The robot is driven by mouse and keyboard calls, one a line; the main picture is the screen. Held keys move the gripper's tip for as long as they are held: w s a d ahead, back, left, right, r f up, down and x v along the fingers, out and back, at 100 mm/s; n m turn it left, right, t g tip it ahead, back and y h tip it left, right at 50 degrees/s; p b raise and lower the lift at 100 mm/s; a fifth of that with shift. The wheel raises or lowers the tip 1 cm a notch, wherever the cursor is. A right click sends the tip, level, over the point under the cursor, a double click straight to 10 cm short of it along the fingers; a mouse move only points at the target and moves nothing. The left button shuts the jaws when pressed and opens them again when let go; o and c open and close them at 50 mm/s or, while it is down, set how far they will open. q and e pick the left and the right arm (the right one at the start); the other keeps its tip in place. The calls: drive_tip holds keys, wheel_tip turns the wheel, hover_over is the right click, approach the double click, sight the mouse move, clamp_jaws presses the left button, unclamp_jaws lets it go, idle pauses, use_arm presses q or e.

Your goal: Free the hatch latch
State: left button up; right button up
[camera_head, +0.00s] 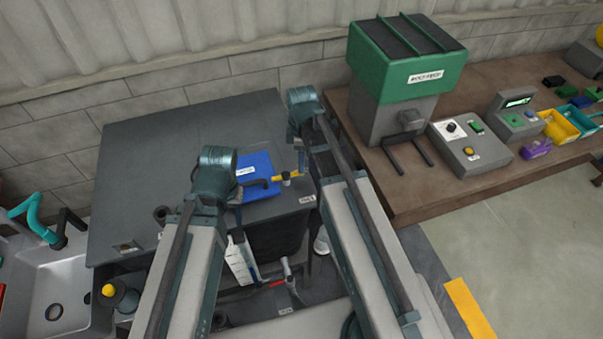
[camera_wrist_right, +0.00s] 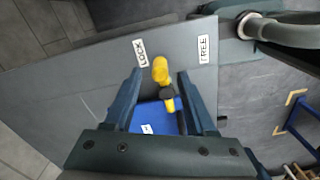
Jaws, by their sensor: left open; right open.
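The hatch latch (camera_wrist_right: 160,70) is a yellow lever with a dark pivot, seen in the right wrist view on the grey hatch panel (camera_wrist_right: 90,75). Its thick end lies between the LOCK label (camera_wrist_right: 140,53) and the FREE label (camera_wrist_right: 204,48), closer to LOCK. My right gripper (camera_wrist_right: 160,79) is open, with one finger on each side of the lever and visible gaps to both. In the head view the yellow latch (camera_head: 288,176) shows beside a blue piece (camera_head: 258,165). My left gripper (camera_head: 262,184) is small and dark over the blue piece, largely hidden by its arm.
A green-topped machine (camera_head: 405,80) and a grey control box (camera_head: 468,145) stand on the brown bench (camera_head: 395,205) to the right. A sink (camera_head: 60,290) is at the left. The grey top (camera_head: 140,180) left of the blue piece is mostly bare.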

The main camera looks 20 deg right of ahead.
use_arm(q)
wheel_tip(320, 180, down, 4)
drive_tip(key=shift+r+b, duration=0.25)
drive_tip(key=shift+b, duration=0.95)
use_arm(e)
wheel_tip(320, 180, down, 3)
drive_tip(key=shift+f, duration=0.2)
use_arm(q)
drive_tip(key=shift+r, duration=0.1)
use_arm(e)
clamp_jaws()
